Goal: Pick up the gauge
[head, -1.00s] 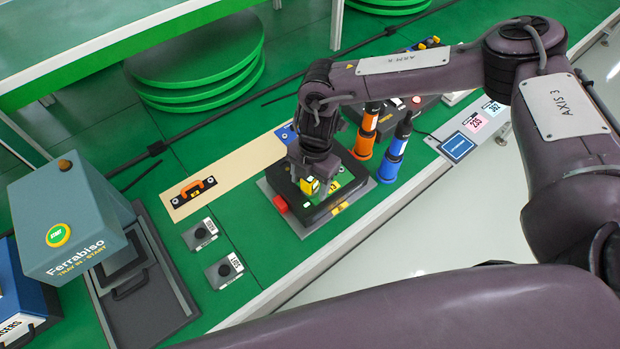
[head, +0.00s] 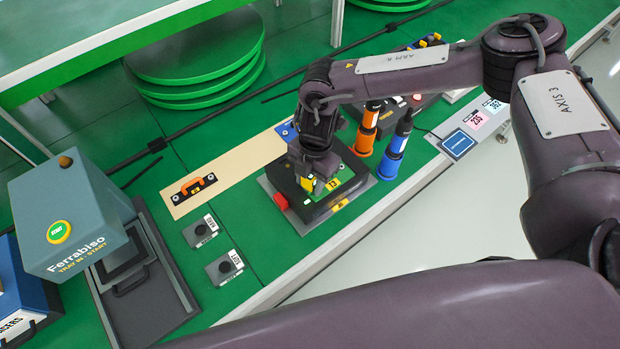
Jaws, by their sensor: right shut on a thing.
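My right gripper (head: 320,184) points down over a black square fixture (head: 316,208) with a green board (head: 352,185) on top. It is shut on a small yellow piece (head: 306,183), mostly hidden by the fingers; I cannot tell whether this piece is off the board. A flat black piece with an orange handle (head: 194,187), which may be the gauge, lies on a tan strip (head: 235,170) to the left, apart from the gripper. My left gripper is out of view.
An orange-black tool (head: 368,130) and a blue-black tool (head: 394,150) stand right of the fixture. A grey-blue Ferrabiso box (head: 70,220) is at far left.

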